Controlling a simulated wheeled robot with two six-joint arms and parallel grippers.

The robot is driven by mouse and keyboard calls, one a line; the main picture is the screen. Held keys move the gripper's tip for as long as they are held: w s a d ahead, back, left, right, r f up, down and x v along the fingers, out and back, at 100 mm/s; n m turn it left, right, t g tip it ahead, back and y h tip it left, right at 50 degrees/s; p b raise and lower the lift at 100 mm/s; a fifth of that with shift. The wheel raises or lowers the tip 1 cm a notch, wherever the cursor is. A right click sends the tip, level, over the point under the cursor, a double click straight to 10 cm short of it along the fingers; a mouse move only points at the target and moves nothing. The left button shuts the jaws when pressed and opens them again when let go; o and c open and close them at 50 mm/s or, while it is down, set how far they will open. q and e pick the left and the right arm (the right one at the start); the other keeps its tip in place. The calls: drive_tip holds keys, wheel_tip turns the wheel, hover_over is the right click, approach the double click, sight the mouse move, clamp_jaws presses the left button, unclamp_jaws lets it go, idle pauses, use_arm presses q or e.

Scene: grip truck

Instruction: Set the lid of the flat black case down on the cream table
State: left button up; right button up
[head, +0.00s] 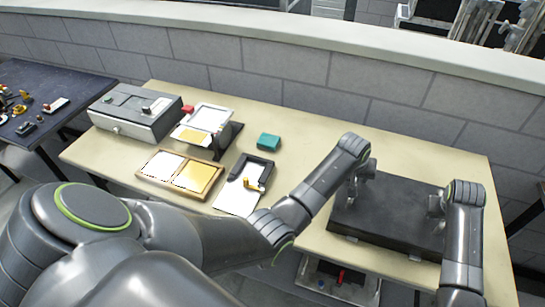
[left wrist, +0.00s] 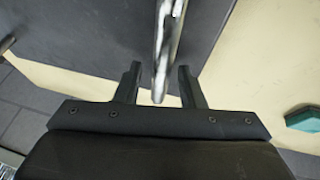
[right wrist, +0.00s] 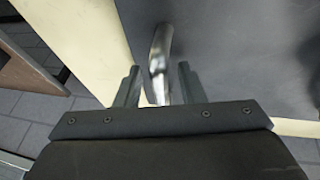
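The flat black case (head: 388,210) lies on the right part of the cream table (head: 300,130). Its dark lid (left wrist: 80,35) covers the top, with a metal handle at each end. My left gripper (left wrist: 158,85) is open, its fingers on either side of one handle (left wrist: 165,50) with gaps showing. My right gripper (right wrist: 157,85) is also open, with the other handle (right wrist: 159,50) between its fingers and gaps showing. In the head view the fingertips are small and partly hidden by my arms. I cannot tell whether the handles touch the fingers.
A grey box (head: 135,110), a wooden tray (head: 150,184), a tilted white holder (head: 208,116), a black clipboard-like item (head: 262,166) and a teal block (head: 268,141) occupy the table's left and middle. A block wall (head: 300,65) runs behind. Bare table lies behind the case.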

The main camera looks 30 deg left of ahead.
use_arm(q)
drive_tip(key=shift+r, duration=0.1)
drive_tip(key=v, duration=1.1)
drive_tip(key=shift+s+r, duration=0.25)
drive_tip(key=shift+r, duration=0.05)
use_arm(e)
drive_tip(key=v, duration=1.2)
use_arm(q)
drive_tip(key=shift+a, duration=0.1)
